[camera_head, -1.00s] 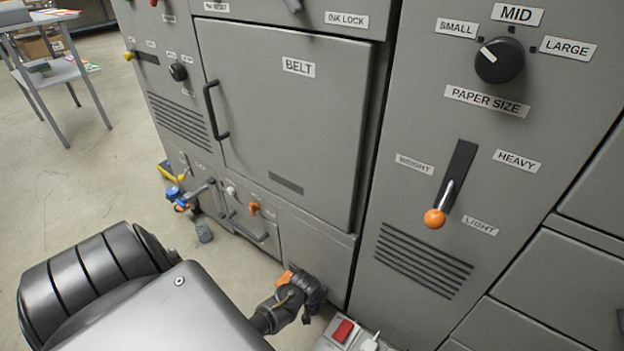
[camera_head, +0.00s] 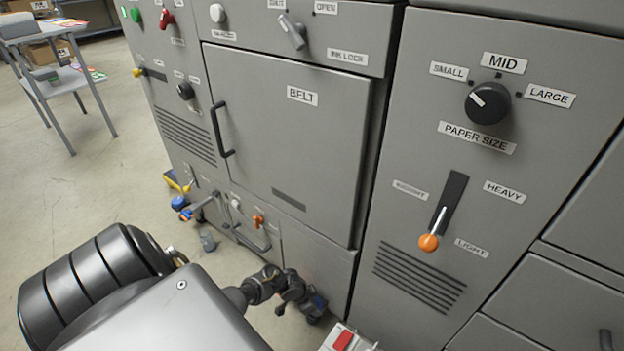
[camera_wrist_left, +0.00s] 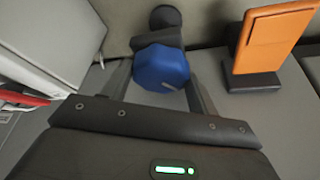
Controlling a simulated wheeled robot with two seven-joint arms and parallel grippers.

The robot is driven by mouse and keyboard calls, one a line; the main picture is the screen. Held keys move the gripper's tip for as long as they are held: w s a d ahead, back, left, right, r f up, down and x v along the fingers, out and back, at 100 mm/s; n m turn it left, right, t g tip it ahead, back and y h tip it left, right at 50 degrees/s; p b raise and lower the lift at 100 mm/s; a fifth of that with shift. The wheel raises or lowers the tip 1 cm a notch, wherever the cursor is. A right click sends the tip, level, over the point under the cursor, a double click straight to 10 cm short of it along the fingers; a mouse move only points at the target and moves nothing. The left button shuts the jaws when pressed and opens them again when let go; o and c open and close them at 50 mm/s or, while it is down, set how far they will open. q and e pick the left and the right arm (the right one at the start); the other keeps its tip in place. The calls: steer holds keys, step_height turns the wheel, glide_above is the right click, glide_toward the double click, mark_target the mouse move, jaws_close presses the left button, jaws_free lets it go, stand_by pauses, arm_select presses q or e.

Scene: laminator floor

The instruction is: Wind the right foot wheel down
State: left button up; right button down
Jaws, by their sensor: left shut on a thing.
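The right foot wheel is a blue faceted knob (camera_wrist_left: 160,68), seen in the left wrist view between the two fingers of my left gripper (camera_wrist_left: 163,82). A dark round post shows just beyond it. In the head view my left gripper (camera_head: 312,306) is low at the foot of the grey machine, below the belt door, shut on the wheel. A bit of blue (camera_head: 319,302) shows there, mostly hidden by the gripper. My right gripper is in neither view.
An orange plate on a dark base (camera_wrist_left: 270,40) stands close right of the wheel in the wrist view. A power strip with a red switch (camera_head: 342,340) lies right of my gripper. Another blue knob (camera_head: 180,202) is farther left. Open floor (camera_head: 100,180) lies at left.

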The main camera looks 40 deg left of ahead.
arm_select(q)
steer(key=shift+m, duration=0.7)
steer(key=shift+h, duration=0.3)
steer(key=o, duration=1)
steer(key=shift+c, duration=0.2)
